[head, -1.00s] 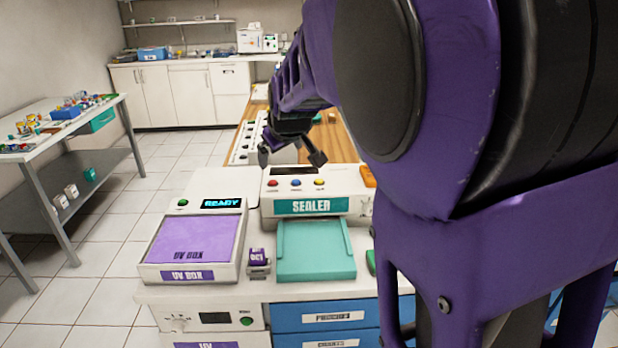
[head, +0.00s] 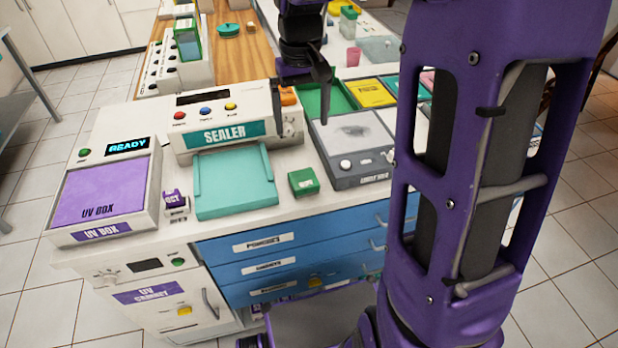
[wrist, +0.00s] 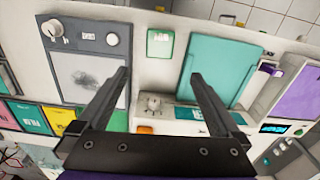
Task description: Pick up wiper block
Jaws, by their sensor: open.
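A small green block (head: 304,181) with a pale label on top sits on the white counter, between the teal sealer tray and the grey panel. I take it to be the wiper block, though its label is too small to read. It also shows in the wrist view (wrist: 160,42), just beyond the fingertips and roughly centred between them. My gripper (head: 306,105) is open and empty, above the back of the counter by the sealer's right end. Its two spread fingers show in the wrist view (wrist: 159,76). It is apart from the block.
The teal tray (head: 235,182) lies left of the block, in front of the sealer (head: 222,118). The grey panel (head: 350,145) with a smudged plate lies right. The purple UV box (head: 105,190) is far left. An orange item (head: 288,96) is at the sealer's right end.

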